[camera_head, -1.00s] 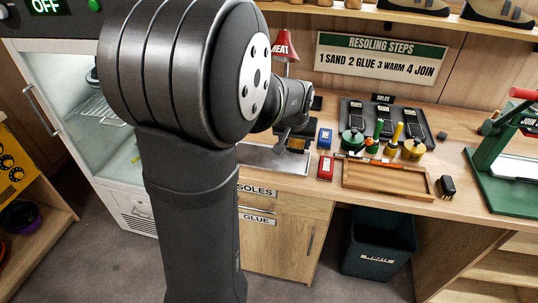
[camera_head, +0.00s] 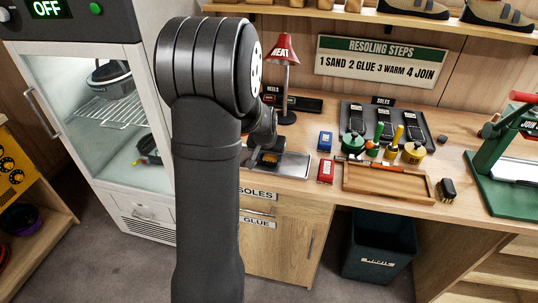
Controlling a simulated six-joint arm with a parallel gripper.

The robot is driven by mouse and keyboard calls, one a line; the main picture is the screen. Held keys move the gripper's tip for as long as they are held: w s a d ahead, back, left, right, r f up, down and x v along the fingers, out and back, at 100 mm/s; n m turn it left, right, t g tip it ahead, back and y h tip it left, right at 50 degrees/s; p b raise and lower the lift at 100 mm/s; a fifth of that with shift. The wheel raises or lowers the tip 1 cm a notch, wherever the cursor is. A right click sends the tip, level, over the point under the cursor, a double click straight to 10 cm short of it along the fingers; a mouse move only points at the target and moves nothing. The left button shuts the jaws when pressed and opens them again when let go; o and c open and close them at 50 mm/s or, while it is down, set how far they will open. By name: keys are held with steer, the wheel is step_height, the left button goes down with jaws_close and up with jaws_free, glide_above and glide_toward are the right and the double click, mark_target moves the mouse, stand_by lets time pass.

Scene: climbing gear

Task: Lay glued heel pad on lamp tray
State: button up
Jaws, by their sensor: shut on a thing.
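The heat lamp (camera_head: 284,48) has a red shade marked HEAT and stands at the back of the bench. The lamp tray (camera_head: 294,166) is a flat silver metal tray in front of it. My gripper (camera_head: 268,153) is at the left part of the tray, partly hidden by my arm. It is shut on a small dark and amber piece, the heel pad (camera_head: 270,158), which is low over or at the tray. I cannot tell whether the pad touches the tray. The glue on it is too small to make out.
A blue box (camera_head: 325,140) and a red box (camera_head: 326,170) stand right of the tray. Beyond are a wooden tray (camera_head: 388,182), glue pots (camera_head: 414,151), a sole rack (camera_head: 400,112) and a green press (camera_head: 505,160). A glass-door cabinet (camera_head: 110,110) stands left.

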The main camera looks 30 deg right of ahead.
steer(key=shift+f, duration=0.1)
steer(key=o, duration=1)
steer(key=v, duration=1.2)
